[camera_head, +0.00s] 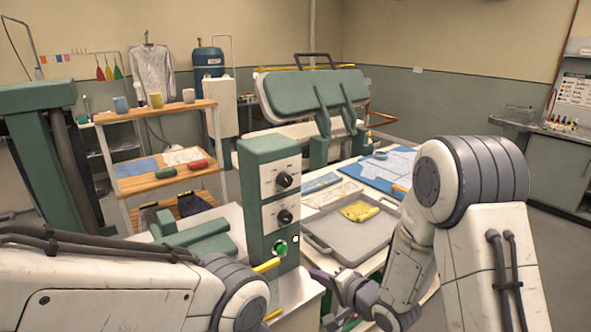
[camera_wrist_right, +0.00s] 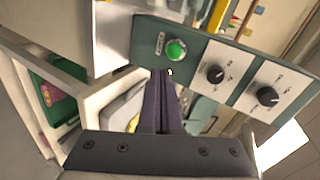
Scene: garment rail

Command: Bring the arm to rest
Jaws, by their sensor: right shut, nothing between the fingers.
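My right gripper (camera_head: 312,272) is low in front of the control box (camera_head: 262,160), its fingers shut and empty. In the right wrist view the dark closed fingers (camera_wrist_right: 163,75) point at the box's panel, with the tips close to the green button (camera_wrist_right: 176,50). I cannot tell whether they touch it. The button (camera_head: 280,248) looks bright green in the head view, below two black knobs (camera_head: 284,180). My left arm (camera_head: 110,285) comes in from the left and ends below the box. Its gripper's jaws cannot be made out clearly.
A grey tray (camera_head: 335,258) with a folded yellow cloth (camera_head: 359,211) lies right of the box, near my right arm. A green padded press (camera_head: 315,92) stands behind. A wooden shelf (camera_head: 160,183) with cups is at left. Floor shows at far right.

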